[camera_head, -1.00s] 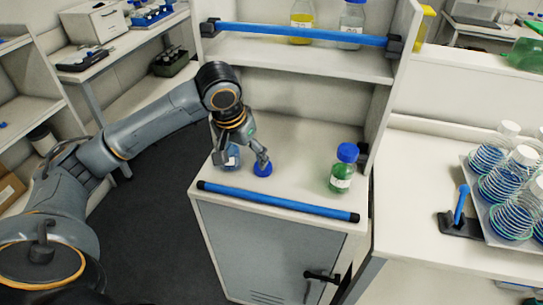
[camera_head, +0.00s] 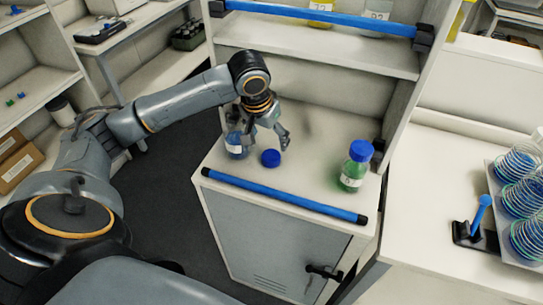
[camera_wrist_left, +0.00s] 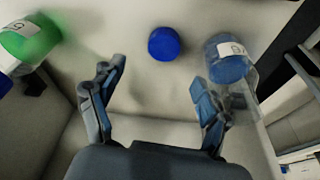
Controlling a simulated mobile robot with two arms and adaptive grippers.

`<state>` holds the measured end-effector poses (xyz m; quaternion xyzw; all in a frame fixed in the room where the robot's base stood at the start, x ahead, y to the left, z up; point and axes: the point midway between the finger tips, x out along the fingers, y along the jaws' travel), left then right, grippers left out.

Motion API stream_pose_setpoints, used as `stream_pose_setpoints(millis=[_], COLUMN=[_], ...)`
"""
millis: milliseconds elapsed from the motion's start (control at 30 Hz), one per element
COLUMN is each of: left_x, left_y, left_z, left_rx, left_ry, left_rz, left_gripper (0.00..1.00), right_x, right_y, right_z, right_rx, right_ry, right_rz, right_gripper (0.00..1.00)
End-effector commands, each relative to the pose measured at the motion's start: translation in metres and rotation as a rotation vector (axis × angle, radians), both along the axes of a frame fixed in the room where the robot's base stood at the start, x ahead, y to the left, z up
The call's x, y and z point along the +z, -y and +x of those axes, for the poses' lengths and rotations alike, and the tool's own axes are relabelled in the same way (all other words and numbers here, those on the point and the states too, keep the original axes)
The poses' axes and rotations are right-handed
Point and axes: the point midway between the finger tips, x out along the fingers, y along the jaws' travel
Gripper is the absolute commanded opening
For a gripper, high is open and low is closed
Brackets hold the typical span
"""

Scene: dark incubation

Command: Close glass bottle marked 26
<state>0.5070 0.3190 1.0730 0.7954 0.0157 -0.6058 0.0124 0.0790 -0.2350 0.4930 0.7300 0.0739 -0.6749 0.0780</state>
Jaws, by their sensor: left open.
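A clear bottle with blue liquid and a white label (camera_head: 236,146) stands on the cabinet top, partly hidden by my left gripper in the head view. It also shows in the left wrist view (camera_wrist_left: 230,68), right of the jaws; its label is too blurred to read surely. A loose blue cap (camera_head: 270,158) lies on the cabinet top next to this bottle. In the left wrist view the cap (camera_wrist_left: 164,44) lies beyond the fingertips, between their lines. My left gripper (camera_wrist_left: 158,78) is open and empty above the surface. My right gripper is not in view.
A green bottle with a blue cap (camera_head: 356,166) stands to the right on the same top. A blue bar (camera_head: 285,196) runs along the front edge. A shelf with bottles (camera_head: 320,55) overhangs the back. A rack of dishes (camera_head: 500,215) is at the right.

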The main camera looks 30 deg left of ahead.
Motion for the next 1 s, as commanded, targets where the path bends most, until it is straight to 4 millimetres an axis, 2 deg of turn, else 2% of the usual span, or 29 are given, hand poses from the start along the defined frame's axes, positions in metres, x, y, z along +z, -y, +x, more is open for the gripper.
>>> stream_pose_setpoints(millis=[100, 200, 667, 867, 1000], left_x=[-0.02, -0.031, -0.039, -0.066, -0.083], left_y=[-0.001, -0.001, -0.001, -0.007, -0.006], left_z=[0.005, 0.008, 0.01, 0.015, 0.02], left_rx=[0.001, 0.0, 0.0, 0.0, 0.0], left_ry=[-0.003, -0.002, -0.001, -0.003, -0.002], left_rz=[0.0, 0.0, 0.0, 0.001, 0.0], left_gripper=[0.76, 0.76, 0.76, 0.76, 0.76], right_x=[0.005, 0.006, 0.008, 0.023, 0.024], right_y=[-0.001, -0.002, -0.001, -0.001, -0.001], right_z=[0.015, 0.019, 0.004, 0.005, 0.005], right_rx=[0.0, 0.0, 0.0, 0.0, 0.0], right_ry=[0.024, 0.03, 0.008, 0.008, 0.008], right_rz=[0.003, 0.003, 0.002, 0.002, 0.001], right_gripper=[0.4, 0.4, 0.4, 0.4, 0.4])
